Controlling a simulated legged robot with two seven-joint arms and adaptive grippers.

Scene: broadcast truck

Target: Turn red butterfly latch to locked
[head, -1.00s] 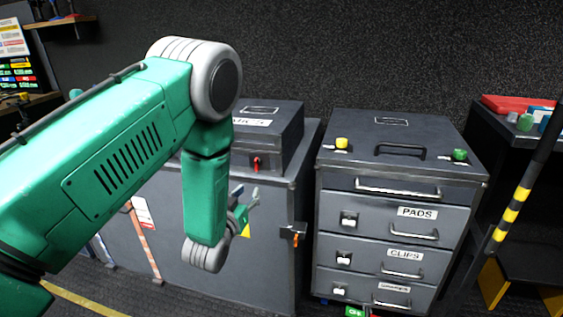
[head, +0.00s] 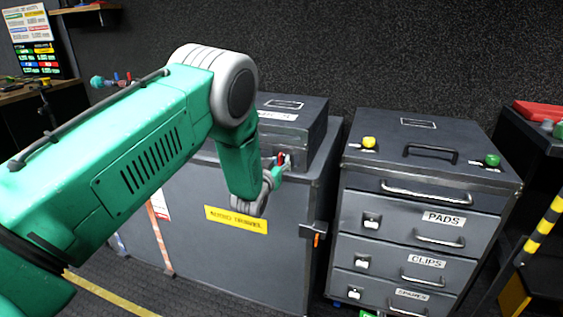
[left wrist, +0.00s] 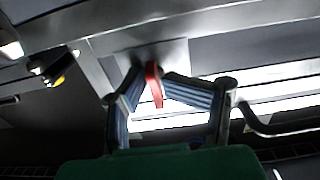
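The red butterfly latch (head: 281,158) is on the front face of the dark case that sits on the large grey trunk, partly hidden by my left gripper (head: 277,172). The left wrist view shows the red latch (left wrist: 153,84) as a narrow, slightly tilted wing on a grey plate. The fingertips of my left gripper (left wrist: 153,76) are closed in on both sides of the latch, with little or no gap visible. The latch's base is partly hidden by the fingers. My right gripper is in neither view.
The dark case (head: 310,117) rests on the grey trunk (head: 285,250). A drawer cabinet (head: 365,165) with a yellow knob (head: 369,143) and a green knob (head: 492,160) stands to the right. A striped pole (head: 540,235) is at the far right.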

